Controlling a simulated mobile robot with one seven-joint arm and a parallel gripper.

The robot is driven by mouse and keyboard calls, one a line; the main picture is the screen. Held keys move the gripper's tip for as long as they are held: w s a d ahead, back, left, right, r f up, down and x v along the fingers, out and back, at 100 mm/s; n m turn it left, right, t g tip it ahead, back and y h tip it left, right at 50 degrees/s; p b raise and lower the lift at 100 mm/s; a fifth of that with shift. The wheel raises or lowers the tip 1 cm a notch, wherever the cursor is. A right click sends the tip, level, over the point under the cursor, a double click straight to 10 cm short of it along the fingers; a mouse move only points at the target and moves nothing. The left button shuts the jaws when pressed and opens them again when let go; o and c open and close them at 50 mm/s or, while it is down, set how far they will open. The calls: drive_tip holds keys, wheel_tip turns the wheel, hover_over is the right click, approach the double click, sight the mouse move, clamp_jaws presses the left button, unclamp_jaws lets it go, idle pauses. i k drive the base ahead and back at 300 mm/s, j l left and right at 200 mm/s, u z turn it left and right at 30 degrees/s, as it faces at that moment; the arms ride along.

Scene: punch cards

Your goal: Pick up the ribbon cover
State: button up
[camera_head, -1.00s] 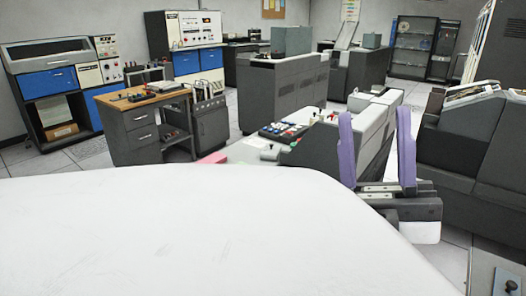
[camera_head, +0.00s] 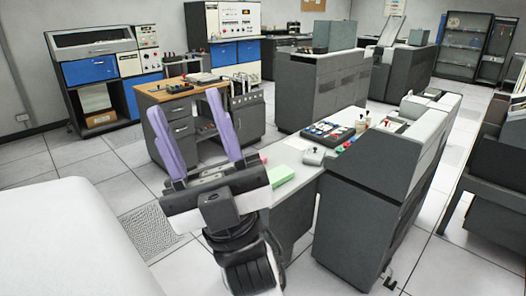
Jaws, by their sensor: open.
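My gripper (camera_head: 186,104) has two purple fingers standing upright and spread apart, with nothing between them. It is left of centre in the head view, in front of the wooden-topped cabinet and to the left of the keypunch desk (camera_head: 297,172). No part is clearly recognisable as the ribbon cover. A small grey piece (camera_head: 312,157) lies on the desk top and may be it, but I cannot tell. My gripper is apart from that piece.
A green block (camera_head: 280,175) lies on the desk's near left end. A dark tray of coloured parts (camera_head: 328,132) sits farther back. The tall keypunch body (camera_head: 372,190) rises at right. A wooden-topped cabinet (camera_head: 160,94) stands beyond.

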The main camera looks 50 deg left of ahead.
sight(315, 156)
drive_tip(key=u, duration=1)
drive_tip(key=i+l+z, duration=0.2)
drive_tip(key=i, duration=0.75)
drive_tip(key=i+l+z, duration=0.25)
drive_tip(key=i, duration=0.7)
drive_tip(key=j, duration=0.15)
